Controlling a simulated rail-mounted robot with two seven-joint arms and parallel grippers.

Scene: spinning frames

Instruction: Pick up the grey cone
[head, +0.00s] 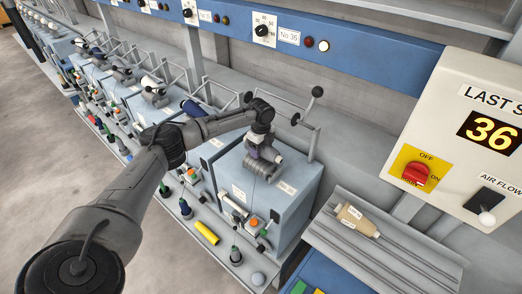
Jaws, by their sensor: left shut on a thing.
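My left gripper (262,146) reaches in from the left over the top of the nearest spinning frame (282,200). It points down and is shut on the grey cone (264,168), a grey rounded body lying on its side at the top of that frame. The fingers hide part of the cone. I cannot tell whether the cone still touches the frame under it. My right gripper is not in view.
A tan cone (357,221) lies on a ribbed grey shelf (385,250) at the right. A white control box (450,130) with a red knob stands at the right. Several bobbins, one yellow (207,233), line the front ledge.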

